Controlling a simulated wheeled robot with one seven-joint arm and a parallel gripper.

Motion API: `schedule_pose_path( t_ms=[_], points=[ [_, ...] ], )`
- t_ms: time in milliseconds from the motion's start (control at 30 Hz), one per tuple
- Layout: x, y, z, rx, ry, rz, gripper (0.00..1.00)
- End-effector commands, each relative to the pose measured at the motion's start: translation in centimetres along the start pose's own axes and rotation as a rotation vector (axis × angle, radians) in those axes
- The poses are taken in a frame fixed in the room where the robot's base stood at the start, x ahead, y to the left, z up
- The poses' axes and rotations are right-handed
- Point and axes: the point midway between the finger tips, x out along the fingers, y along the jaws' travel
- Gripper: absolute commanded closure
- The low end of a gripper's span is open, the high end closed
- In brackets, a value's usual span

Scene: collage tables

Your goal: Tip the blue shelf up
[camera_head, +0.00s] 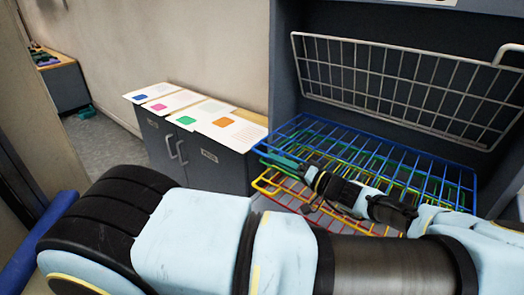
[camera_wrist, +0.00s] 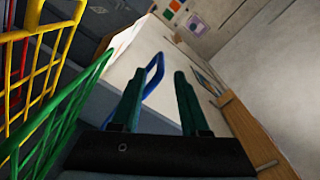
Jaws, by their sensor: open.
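The blue shelf (camera_head: 390,142) is a wire rack lying roughly flat in the dark cabinet, on top of the stack in the head view. My gripper (camera_head: 284,160) is at its left front corner, with teal fingers apart. In the wrist view, a blue wire loop (camera_wrist: 147,90) shows between the open fingers of my gripper (camera_wrist: 158,73), closer to the left finger. It looks like part of the blue shelf. I cannot tell whether the fingers touch it. My arm hides the shelf's near right part.
A white wire shelf (camera_head: 335,85) stands tipped up at the back. Green, yellow (camera_head: 265,184) and red wire shelves lie below the blue one. A grey cabinet (camera_head: 205,160) with colour-marked cards on top stands to the left. Green (camera_wrist: 55,110) and yellow wires are close by in the wrist view.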

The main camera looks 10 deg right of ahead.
Motion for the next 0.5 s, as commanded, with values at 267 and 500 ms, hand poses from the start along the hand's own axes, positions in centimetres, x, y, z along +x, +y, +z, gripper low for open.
schedule_pose_path(
  t_ms=[267, 500],
  points=[
    [5.0, -0.3, -0.1, 0.003, -0.002, -0.003, 0.55],
    [6.8, -0.1, 0.0, 0.001, -0.002, 0.000, 0.55]
  ],
)
